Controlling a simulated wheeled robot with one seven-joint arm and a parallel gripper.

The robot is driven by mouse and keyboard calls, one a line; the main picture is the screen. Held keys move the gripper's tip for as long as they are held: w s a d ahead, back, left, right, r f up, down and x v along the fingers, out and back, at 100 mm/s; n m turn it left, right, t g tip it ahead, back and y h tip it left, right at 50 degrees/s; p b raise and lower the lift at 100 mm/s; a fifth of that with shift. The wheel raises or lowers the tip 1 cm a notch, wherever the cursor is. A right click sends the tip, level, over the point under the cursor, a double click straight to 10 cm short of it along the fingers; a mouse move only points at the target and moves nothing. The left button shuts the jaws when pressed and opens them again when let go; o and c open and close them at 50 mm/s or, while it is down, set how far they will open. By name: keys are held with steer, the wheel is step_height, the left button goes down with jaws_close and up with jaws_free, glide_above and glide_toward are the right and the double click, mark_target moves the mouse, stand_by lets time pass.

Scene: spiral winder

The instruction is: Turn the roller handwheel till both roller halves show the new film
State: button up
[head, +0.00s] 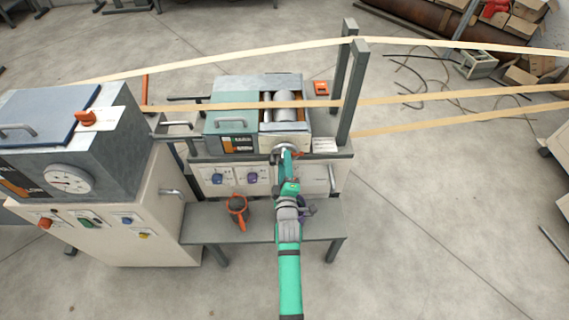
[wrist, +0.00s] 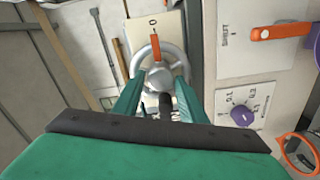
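The roller (head: 284,99) shows in the open bay of the winder in the head view, with a grey surface and a brown-orange strip at its right. A tan film band crosses in front of it. The roller handwheel (wrist: 172,53) is a grey ring on the machine's front, with an orange pointer near the "0" mark on its plate. In the head view my gripper (head: 287,155) is at the handwheel and hides most of it. In the wrist view my gripper's green fingers (wrist: 160,88) stand apart at the wheel's lower part, with a dark grip (wrist: 165,106) between them. I cannot tell whether they touch it.
A purple knob (wrist: 242,115) and an orange lever (wrist: 285,31) are right of the wheel in the wrist view. A grey bench (head: 225,228) with an orange-handled tool (head: 237,208) is below. Two grey posts (head: 352,95) and tan film bands (head: 440,95) stand at the right.

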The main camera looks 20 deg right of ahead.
steer(key=c, duration=0.6)
steer(key=shift+c, duration=0.2)
steer(key=shift+m, duration=0.3)
steer(key=shift+s+d+f+m, duration=0.1)
steer(key=shift+d+m, duration=0.1)
steer(key=shift+m, duration=5.4)
steer(key=shift+s+d+r+m, duration=0.1)
steer(key=shift+d+m, duration=0.1)
steer(key=shift+m, duration=5.4)
steer(key=shift+d+f+m, duration=0.1)
steer(key=shift+d+m, duration=0.1)
steer(key=shift+m, duration=5.4)
